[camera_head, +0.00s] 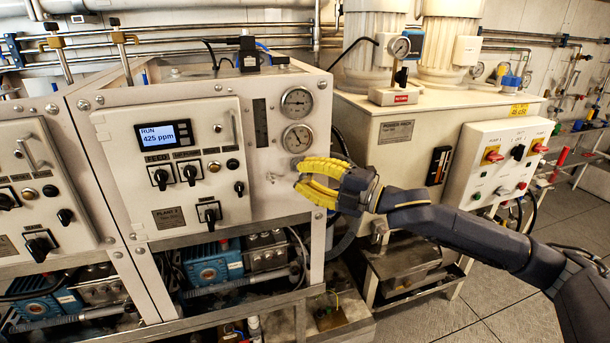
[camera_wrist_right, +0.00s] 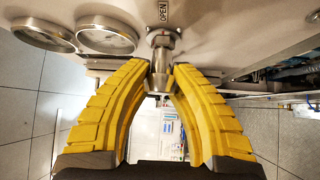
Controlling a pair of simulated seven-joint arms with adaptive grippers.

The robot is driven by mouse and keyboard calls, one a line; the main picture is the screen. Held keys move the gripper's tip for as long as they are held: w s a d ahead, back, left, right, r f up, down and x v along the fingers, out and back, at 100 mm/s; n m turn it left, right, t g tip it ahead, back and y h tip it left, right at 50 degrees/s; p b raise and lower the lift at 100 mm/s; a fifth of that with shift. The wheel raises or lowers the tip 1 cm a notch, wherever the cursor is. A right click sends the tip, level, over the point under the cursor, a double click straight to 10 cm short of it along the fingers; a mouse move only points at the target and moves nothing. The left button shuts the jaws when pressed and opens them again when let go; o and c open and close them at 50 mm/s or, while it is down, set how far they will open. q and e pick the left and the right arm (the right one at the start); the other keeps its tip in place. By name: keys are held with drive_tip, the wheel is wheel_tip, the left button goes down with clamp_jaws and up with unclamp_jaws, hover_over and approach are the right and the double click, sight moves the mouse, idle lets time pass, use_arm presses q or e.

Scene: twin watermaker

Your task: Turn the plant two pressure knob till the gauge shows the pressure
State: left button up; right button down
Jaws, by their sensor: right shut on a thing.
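The plant two panel (camera_head: 170,185) is in the middle left of the head view, with a display reading RUN 425 ppm. Two round gauges, an upper one (camera_head: 297,102) and a lower one (camera_head: 297,137), sit at its right; their readings are too small to tell. My right gripper (camera_head: 299,176), with yellow ribbed fingers, is below them. In the right wrist view the gripper (camera_wrist_right: 161,72) is shut on a metal knob (camera_wrist_right: 161,56) below an OPEN label. The gripper hides most of the knob in the head view. My left gripper is not in view.
A cream power pack cabinet (camera_head: 385,150) stands right of the panel, behind my right arm. A switch box (camera_head: 500,160) is farther right. Blue pumps (camera_head: 212,262) and hoses are under the panel. Tiled floor is clear at lower right.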

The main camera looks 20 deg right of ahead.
drive_tip(key=m+t, duration=0.1)
drive_tip(key=m+t+y, duration=0.1)
drive_tip(key=m, duration=0.1)
drive_tip(key=m+t, duration=0.2)
drive_tip(key=shift+s+a+f, duration=0.1)
drive_tip(key=shift+s+a, duration=0.05)
drive_tip(key=shift+a, duration=0.1)
drive_tip(key=shift+d+r+m+t+h, duration=0.1)
drive_tip(key=shift+m+t+h, duration=0.55)
drive_tip(key=shift+m+t, duration=1)
drive_tip(key=shift+r+m+t+h, duration=0.1)
drive_tip(key=shift+m+t+h, duration=0.75)
drive_tip(key=shift+m, duration=1.4)
drive_tip(key=shift+m+t, duration=0.3)
drive_tip(key=shift+t, duration=0.1)
drive_tip(key=c, duration=1.3)
unclamp_jaws()
drive_tip(key=shift+s+r, duration=0.1)
drive_tip(key=shift+o, duration=1.3)
drive_tip(key=shift+d+f, duration=0.1)
drive_tip(key=shift+f, duration=0.1)
drive_tip(key=v, duration=1.1)
drive_tip(key=shift+s+f, duration=0.2)
drive_tip(key=shift+s, duration=0.05)
drive_tip(key=shift+d, duration=0.1)
